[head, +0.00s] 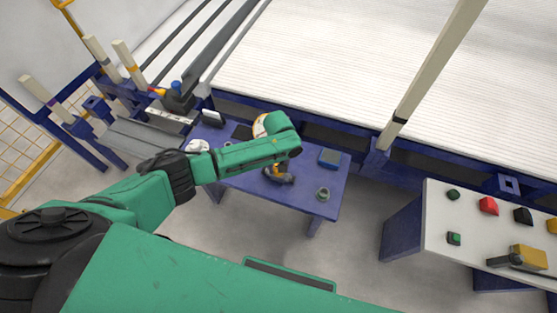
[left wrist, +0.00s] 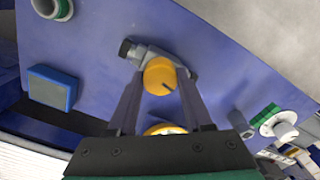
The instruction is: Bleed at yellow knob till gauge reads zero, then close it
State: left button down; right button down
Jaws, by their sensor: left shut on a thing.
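The yellow knob (left wrist: 160,77) has a dark line on its face. It sits on a grey valve fitting (left wrist: 131,50) fixed to the blue bench (left wrist: 218,68). My left gripper (left wrist: 161,80) is shut on the knob, with one finger on each side. In the head view the knob (head: 278,169) shows just below my green arm, which hides the fingers. A round yellow-rimmed gauge (left wrist: 166,130) is partly covered by my gripper's base, and its reading cannot be made out. It also shows behind my arm in the head view (head: 260,126). My right gripper is not in view.
The blue bench top (head: 300,196) also carries a blue box (head: 330,157) and a round pipe fitting (head: 322,193). A white panel (head: 470,232) with coloured buttons stands at the right. A long ribbed white surface (head: 330,55) lies behind the bench.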

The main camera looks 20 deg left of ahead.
pick_arm(q)
jog(key=shift+r+m+p, duration=0.2)
jog(key=shift+m+p, duration=0.4)
jog(key=shift+m, duration=0.3)
jog(key=m+p, duration=0.1)
jog(key=m, duration=0.3)
jog(key=shift+f+m, duration=0.15)
jog(key=shift+m, duration=0.15)
jog(key=m, duration=0.4)
jog(key=shift+m, duration=0.3)
jog(key=shift+w+m+p, duration=0.1)
jog(key=shift+m+p, duration=0.3)
jog(key=shift+m, duration=1.8)
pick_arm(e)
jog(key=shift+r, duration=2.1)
pick_arm(q)
jog(key=shift+c, duration=1.5)
grip_release()
